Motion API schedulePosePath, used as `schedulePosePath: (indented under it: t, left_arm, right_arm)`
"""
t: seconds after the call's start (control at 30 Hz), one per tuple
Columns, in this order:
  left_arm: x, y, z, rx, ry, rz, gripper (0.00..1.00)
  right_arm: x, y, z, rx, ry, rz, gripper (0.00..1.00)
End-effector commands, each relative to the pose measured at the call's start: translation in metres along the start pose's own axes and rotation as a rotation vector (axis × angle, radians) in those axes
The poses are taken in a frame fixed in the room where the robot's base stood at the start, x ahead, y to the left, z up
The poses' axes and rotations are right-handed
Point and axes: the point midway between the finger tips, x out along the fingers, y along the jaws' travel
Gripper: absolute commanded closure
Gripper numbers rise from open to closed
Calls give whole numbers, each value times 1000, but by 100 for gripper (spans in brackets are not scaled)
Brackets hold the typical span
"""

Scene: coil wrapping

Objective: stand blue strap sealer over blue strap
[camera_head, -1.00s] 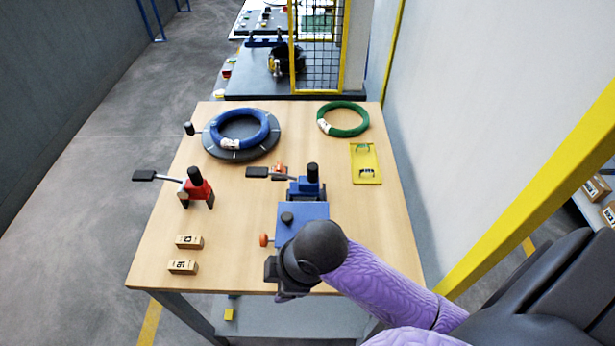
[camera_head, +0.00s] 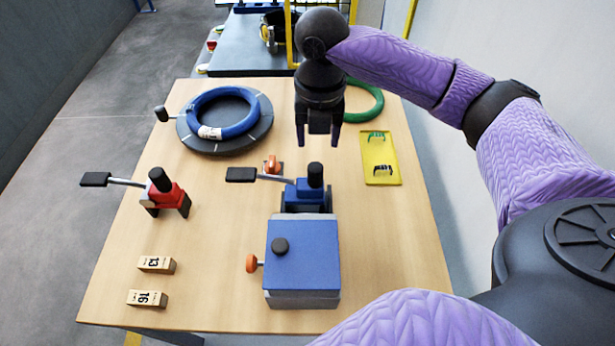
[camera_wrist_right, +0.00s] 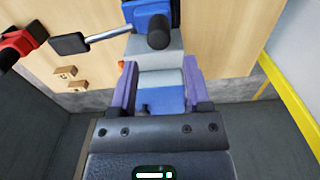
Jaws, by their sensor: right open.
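The blue strap sealer (camera_head: 303,192), with a black knob and a long lever to the left, stands upright behind a blue-topped box (camera_head: 302,250). It also shows at the top of the wrist view (camera_wrist_right: 150,12). My right gripper (camera_head: 319,143) is open and empty, pointing down, and appears above and behind the sealer in the head view. Its two purple fingers (camera_wrist_right: 160,75) are apart in the wrist view. A blue coil (camera_head: 240,131) with a white label lies on a dark round turntable (camera_head: 185,138). I cannot make out a separate blue strap. My left gripper is out of view.
A red sealer (camera_head: 166,192) stands left, with two numbered wooden blocks (camera_head: 156,264) in front. A yellow plate (camera_head: 381,150) with small dark and green clips lies right. A green coil (camera_head: 372,104) is partly hidden by my gripper.

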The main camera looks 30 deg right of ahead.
Motion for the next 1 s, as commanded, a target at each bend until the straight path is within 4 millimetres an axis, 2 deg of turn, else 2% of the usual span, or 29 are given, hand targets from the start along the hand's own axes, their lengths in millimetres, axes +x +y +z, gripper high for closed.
schedulePosePath:
  t: [0.17,0.4,0.5,0.77,1.0]
  left_arm:
    - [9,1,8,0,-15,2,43]
    - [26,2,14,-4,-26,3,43]
    - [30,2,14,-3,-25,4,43]
    - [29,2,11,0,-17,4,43]
    - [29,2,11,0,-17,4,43]
  right_arm:
    - [27,0,-1,-2,4,-2,38]
    - [81,3,-5,-2,4,-2,38]
    - [95,3,-5,-1,1,-2,38]
    - [98,3,-5,-2,-1,0,38]
    - [98,3,-5,-1,-1,0,89]
